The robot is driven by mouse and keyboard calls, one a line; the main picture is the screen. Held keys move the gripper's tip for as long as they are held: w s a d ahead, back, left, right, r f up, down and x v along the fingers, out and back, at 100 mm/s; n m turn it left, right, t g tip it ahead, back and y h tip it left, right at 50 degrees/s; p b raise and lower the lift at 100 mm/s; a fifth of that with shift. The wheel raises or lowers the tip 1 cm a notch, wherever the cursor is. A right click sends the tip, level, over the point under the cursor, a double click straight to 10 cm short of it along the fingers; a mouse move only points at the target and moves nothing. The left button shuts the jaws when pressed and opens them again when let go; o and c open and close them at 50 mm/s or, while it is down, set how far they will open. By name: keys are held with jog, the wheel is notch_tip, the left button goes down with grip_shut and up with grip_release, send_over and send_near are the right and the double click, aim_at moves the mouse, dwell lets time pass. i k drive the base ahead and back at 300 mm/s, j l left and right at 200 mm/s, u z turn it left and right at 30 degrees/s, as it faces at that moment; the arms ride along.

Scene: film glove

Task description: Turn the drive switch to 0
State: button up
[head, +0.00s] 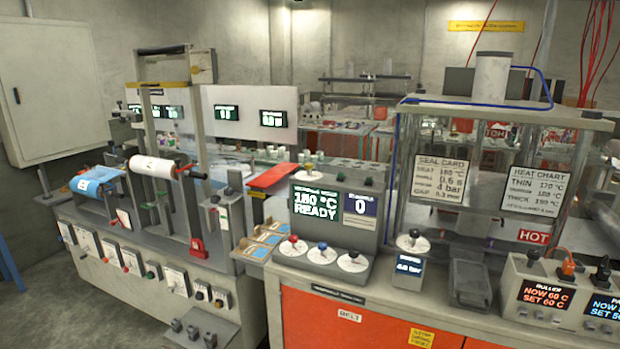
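No label that reads as the drive switch is legible from here. The left machine's front (150,290) carries a row of small labelled panels with knobs, among them a black knob (199,295) and a green-tipped one (150,275); their lettering is too small to read. My gripper is not in view.
A grey wall cabinet (55,85) hangs at the left. Floor shows at the lower left.

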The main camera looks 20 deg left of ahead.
aim_at(308, 165)
jog(key=i+j+u, duration=0.6)
jog(key=i+u, duration=0.25)
jog(key=i+j+u, duration=0.15)
jog(key=i+u, duration=0.65)
jog(key=i+l+u, duration=0.2)
jog(key=i+u, duration=0.25)
jog(key=k, duration=0.1)
